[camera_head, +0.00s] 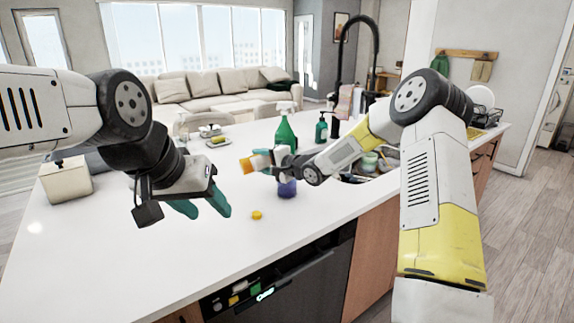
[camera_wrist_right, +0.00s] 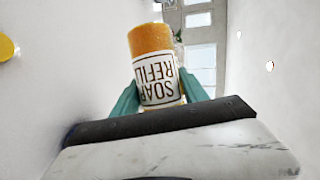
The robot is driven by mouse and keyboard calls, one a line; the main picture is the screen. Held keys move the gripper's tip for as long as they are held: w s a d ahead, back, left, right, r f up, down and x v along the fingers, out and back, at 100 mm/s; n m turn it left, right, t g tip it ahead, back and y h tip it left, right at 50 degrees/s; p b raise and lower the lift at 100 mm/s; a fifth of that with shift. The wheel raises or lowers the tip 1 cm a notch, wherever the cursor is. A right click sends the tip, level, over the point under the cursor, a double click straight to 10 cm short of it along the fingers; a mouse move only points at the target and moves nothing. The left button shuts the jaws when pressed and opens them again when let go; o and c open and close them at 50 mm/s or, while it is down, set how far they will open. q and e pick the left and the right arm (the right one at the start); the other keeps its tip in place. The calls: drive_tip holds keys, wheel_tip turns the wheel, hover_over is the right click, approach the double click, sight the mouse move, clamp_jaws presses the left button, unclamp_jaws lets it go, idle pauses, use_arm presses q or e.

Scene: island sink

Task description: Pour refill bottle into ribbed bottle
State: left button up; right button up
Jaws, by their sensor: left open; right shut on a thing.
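My right gripper (camera_head: 276,160) is shut on the refill bottle (camera_head: 258,161), an orange and white bottle held above the counter. In the head view it lies tipped on its side, its orange end to the left. The right wrist view shows its "SOAP REFILL" label (camera_wrist_right: 158,82) between the teal fingers (camera_wrist_right: 160,97). A small blue-purple bottle (camera_head: 287,188), likely the ribbed bottle, stands below the right gripper, its top hidden. I cannot tell its ribs or whether liquid flows. My left gripper (camera_head: 204,206) is open and empty over the counter, left of both bottles.
A small yellow cap-like piece (camera_head: 257,215) lies on the white counter (camera_head: 130,260). A green spray bottle (camera_head: 286,132) and a teal pump bottle (camera_head: 321,128) stand behind. The sink with dishes (camera_head: 370,163) and black faucet (camera_head: 345,50) are right. The front left counter is clear.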

sight(263, 168)
drive_tip(key=shift+a+f+n+h, duration=0.1)
drive_tip(key=shift+f+n+h, duration=0.15)
drive_tip(key=shift+n+h, duration=0.05)
wheel_tip(263, 168, down, 2)
drive_tip(key=shift+f+n+h, duration=0.1)
drive_tip(key=shift+n+h, duration=0.4)
drive_tip(key=shift+n, duration=0.4)
drive_tip(key=shift+w+d+f, duration=0.15)
drive_tip(key=shift+d, duration=0.2)
drive_tip(key=shift+w+d+r+n+h, duration=0.1)
drive_tip(key=shift+d+r+n+h, duration=0.1)
drive_tip(key=shift+r+n+h, duration=0.55)
drive_tip(key=shift+w+d+r+n+h, duration=0.15)
drive_tip(key=shift+d+r+n+h, duration=0.15)
drive_tip(key=shift+n, duration=0.35)
drive_tip(key=shift+d+r+n+t+h, duration=0.1)
drive_tip(key=shift+r+n+t+h, duration=0.2)
drive_tip(key=shift+n, duration=0.3)
drive_tip(key=shift+a+n+h+b, duration=0.3)
drive_tip(key=shift+n+h, duration=0.45)
drive_tip(key=shift+n, duration=0.25)
drive_tip(key=shift+a+f+n+t+h, duration=0.1)
drive_tip(key=shift+f+n+t+h, duration=0.45)
drive_tip(key=shift+f, duration=0.2)
drive_tip(key=shift+f+n+h, duration=0.15)
drive_tip(key=shift+n+h, duration=0.4)
drive_tip(key=shift+n, duration=0.2)
